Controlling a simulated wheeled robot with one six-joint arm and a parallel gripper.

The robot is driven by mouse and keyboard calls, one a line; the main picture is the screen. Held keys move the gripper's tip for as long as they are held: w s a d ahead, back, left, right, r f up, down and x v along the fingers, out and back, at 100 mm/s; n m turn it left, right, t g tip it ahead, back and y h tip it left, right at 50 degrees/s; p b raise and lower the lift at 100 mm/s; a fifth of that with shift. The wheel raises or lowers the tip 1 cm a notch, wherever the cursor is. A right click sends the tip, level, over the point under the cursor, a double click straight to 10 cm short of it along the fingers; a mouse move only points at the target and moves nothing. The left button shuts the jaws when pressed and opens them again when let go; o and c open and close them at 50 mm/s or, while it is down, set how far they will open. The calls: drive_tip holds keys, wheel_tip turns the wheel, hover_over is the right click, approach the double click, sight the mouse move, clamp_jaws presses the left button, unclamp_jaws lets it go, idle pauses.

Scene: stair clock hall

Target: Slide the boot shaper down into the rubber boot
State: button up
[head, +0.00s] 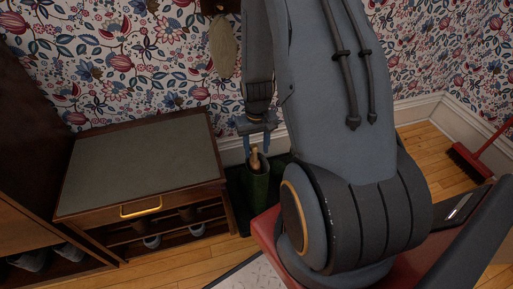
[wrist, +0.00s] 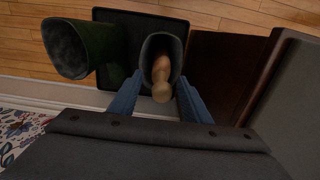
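The boot shaper (head: 255,159) is light wood with a rounded knob. It stands in the mouth of a dark green rubber boot (head: 259,190), and its knob shows above the rim. In the wrist view the shaper (wrist: 161,76) sits inside the opening of the boot (wrist: 148,52), with its lower part hidden in the shaft. My gripper (head: 259,143) is just above the boot. In the wrist view its blue fingers (wrist: 159,80) are spread on either side of the shaper, with gaps visible, so it is open and empty.
A second green boot (wrist: 82,48) stands beside the first on a dark tray (wrist: 118,93). A wooden shoe bench (head: 140,165) is close to the left in the head view. The papered wall is behind. A red-handled brush (head: 470,160) is far right.

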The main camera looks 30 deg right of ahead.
wheel_tip(320, 180, up, 13)
drive_tip(key=p, duration=0.2)
drive_tip(key=s+a+r+n, duration=0.3)
drive_tip(key=a+r, duration=0.9)
drive_tip(key=a, duration=0.1)
drive_tip(key=s+a+r+n, duration=0.2)
drive_tip(key=s+a+r, duration=0.5)
drive_tip(key=s+a, duration=0.3)
drive_tip(key=shift+s+a+r+n+y, duration=0.2)
drive_tip(key=shift+s+r+n+y, duration=0.15)
drive_tip(key=shift+s, duration=0.75)
drive_tip(key=shift+r, duration=0.1)
drive_tip(key=d+r+m+p, duration=0.2)
drive_tip(key=d+r+p, duration=0.5)
drive_tip(key=p, duration=0.8)
drive_tip(key=shift+d+r, duration=0.2)
drive_tip(key=shift+d, duration=0.4)
